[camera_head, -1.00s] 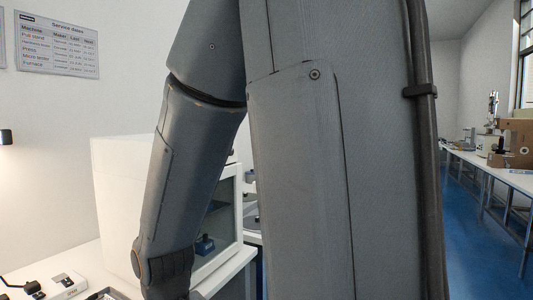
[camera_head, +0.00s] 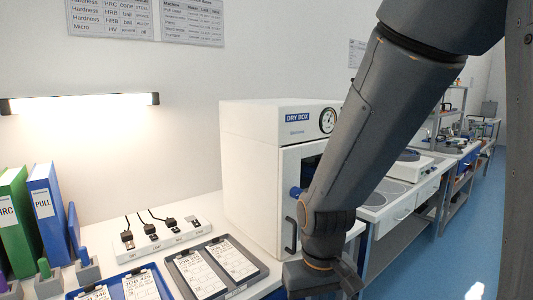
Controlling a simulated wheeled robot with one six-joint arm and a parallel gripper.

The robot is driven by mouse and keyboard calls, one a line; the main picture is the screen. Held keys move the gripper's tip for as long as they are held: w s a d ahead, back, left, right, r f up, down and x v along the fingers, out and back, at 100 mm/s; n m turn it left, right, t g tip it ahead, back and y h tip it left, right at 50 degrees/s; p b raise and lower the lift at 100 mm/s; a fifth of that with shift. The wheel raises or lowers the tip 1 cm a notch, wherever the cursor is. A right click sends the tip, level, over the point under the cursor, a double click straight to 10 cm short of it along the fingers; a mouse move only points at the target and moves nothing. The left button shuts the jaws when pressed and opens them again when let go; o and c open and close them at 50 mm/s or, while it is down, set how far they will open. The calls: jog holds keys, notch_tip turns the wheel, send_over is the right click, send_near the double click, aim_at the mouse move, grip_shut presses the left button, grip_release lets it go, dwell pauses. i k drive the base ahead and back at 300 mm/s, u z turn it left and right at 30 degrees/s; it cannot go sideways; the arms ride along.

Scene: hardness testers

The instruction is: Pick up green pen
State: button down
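A short green upright piece (camera_head: 44,267) stands in a grey block at the lower left of the head view. It may be the green pen, but it is too small to be sure. My arm comes down from the upper right, in front of the dry box's right side. Its wrist is at the bottom edge, well to the right of the green piece. My gripper's fingers are not visible.
A similar blue piece (camera_head: 84,256) stands in another block. Green (camera_head: 18,215) and blue (camera_head: 45,205) binders stand behind. Blue (camera_head: 170,293) and dark (camera_head: 177,279) trays hold cards.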

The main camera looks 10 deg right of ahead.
aim_at(44, 268)
jog(key=u, duration=2.1)
jog(key=i, duration=0.9)
jog(key=z, duration=0.3)
